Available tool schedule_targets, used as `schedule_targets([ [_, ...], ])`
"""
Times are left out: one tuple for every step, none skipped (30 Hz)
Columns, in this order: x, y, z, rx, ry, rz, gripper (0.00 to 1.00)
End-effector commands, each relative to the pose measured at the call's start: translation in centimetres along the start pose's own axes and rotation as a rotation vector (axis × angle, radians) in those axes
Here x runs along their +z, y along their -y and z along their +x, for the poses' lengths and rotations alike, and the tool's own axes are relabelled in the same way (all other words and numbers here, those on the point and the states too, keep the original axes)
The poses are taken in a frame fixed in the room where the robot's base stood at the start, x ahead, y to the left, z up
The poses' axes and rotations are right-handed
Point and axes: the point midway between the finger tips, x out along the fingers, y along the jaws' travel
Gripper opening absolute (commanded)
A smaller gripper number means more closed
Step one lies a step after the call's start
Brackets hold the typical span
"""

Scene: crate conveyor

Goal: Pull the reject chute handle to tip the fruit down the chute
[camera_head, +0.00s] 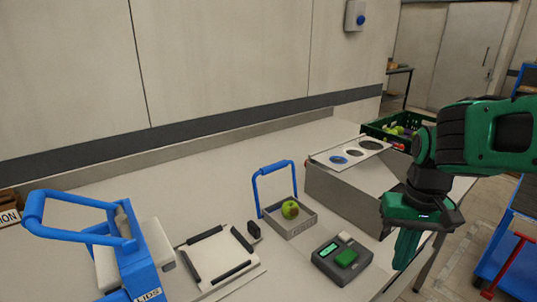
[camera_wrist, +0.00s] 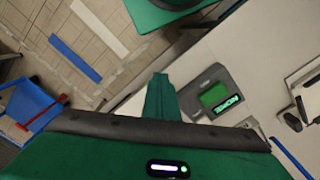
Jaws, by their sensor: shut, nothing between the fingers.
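The reject chute tray (camera_head: 294,232) is a small grey open box on the worktop, in the middle of the head view. A green fruit (camera_head: 290,209) sits in it. Its blue U-shaped handle (camera_head: 256,190) stands upright over the tray's left and back side. My gripper (camera_head: 402,264) is shut and empty, pointing down at the right, over the worktop's right edge. It is well apart from the handle, with the grey-and-green device between. In the wrist view my green fingers (camera_wrist: 160,80) are together. A blue bar at the lower right there may be the handle; I cannot tell.
A device with a green pad (camera_head: 342,260) sits before the tray. A grey box with round holes (camera_head: 345,190) and a green fruit crate (camera_head: 372,129) stand behind right. A blue LIDS press (camera_head: 135,255) and a white framed plate (camera_head: 215,255) are left. Bare worktop lies behind the tray.

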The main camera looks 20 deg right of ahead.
Motion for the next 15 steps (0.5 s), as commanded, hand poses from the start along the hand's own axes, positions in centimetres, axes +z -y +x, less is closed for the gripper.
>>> schedule_targets([
  [0.0,0.0,0.0,0.000,0.000,0.000,0.00],
  [0.0,0.0,0.0,0.000,0.000,0.000,0.00],
  [0.0,0.0,0.0,0.000,0.000,0.000,0.00],
  [0.0,0.0,0.0,0.000,0.000,0.000,0.00],
  [0.0,0.0,0.0,0.000,0.000,0.000,0.00],
  [0.0,0.0,0.0,0.000,0.000,0.000,0.00],
  [0.1,-0.1,-0.2,-0.002,-0.004,-0.004,0.00],
  [0.5,-0.3,-0.6,-0.008,-0.015,-0.011,0.00],
  [0.0,-0.1,-1.1,-0.012,-0.028,-0.025,0.00],
  [-0.7,0.3,-1.5,-0.015,-0.040,-0.042,0.00],
  [-1.7,0.9,-2.0,-0.019,-0.053,-0.064,0.00],
  [-3.3,2.1,-2.8,-0.026,-0.077,-0.106,0.00],
  [-4.8,3.2,-3.6,-0.034,-0.100,-0.143,0.00],
  [-6.3,4.4,-4.5,-0.041,-0.123,-0.183,0.00],
  [-8.5,6.3,-5.8,-0.054,-0.160,-0.243,0.00],
])
